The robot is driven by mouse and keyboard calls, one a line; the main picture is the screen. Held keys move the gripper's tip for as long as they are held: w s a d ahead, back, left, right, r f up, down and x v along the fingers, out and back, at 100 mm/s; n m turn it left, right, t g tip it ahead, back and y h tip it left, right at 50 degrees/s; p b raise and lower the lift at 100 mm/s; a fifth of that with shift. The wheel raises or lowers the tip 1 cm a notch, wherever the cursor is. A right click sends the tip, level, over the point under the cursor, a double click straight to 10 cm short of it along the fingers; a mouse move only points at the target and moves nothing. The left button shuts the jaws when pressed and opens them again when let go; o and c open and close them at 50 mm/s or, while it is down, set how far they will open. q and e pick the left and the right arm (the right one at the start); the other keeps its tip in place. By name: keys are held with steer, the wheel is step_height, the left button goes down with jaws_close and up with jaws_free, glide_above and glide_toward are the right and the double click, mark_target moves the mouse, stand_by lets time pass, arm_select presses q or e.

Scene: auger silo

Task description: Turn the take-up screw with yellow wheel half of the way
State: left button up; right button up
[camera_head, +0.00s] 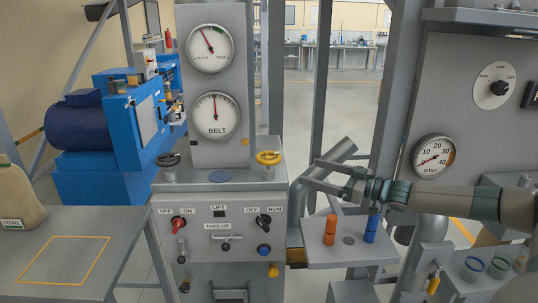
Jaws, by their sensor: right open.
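The yellow wheel (268,157) of the take-up screw sits on the top right of the grey control cabinet (200,270), beside the gauge column. My right gripper (311,171) comes in from the right and is open and empty. Its fingers point left toward the yellow wheel, with a gap between the fingertips and the wheel. A black wheel (169,160) stands on the cabinet's top left. The TAKE-UP label (217,226) is on the cabinet front above a small horizontal lever. My left gripper is out of view.
Gauges, including the BELT gauge (215,116), rise behind the cabinet top. A small shelf (345,257) with an orange cylinder (330,230) and a blue one (370,228) lies below my right gripper. A slanted grey pipe (335,158) runs behind its fingers.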

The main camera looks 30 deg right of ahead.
steer(key=p, duration=0.2)
glide_toward(267, 158)
steer(key=shift+w+d, duration=0.7)
steer(key=shift+d, duration=0.2)
steer(key=p+x, duration=0.1)
steer(key=x, duration=0.2)
steer(key=p+x, duration=0.2)
steer(key=x, duration=0.1)
steer(key=f+p+x, duration=0.1)
steer(key=x, duration=0.3)
steer(key=shift+p, duration=0.4)
steer(key=shift+w+a+f, duration=0.15)
steer(key=shift+w+a, duration=0.1)
steer(key=shift+w, duration=0.05)
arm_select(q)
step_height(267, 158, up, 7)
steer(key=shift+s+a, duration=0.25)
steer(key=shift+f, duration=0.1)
arm_select(e)
steer(key=c, duration=1.1)
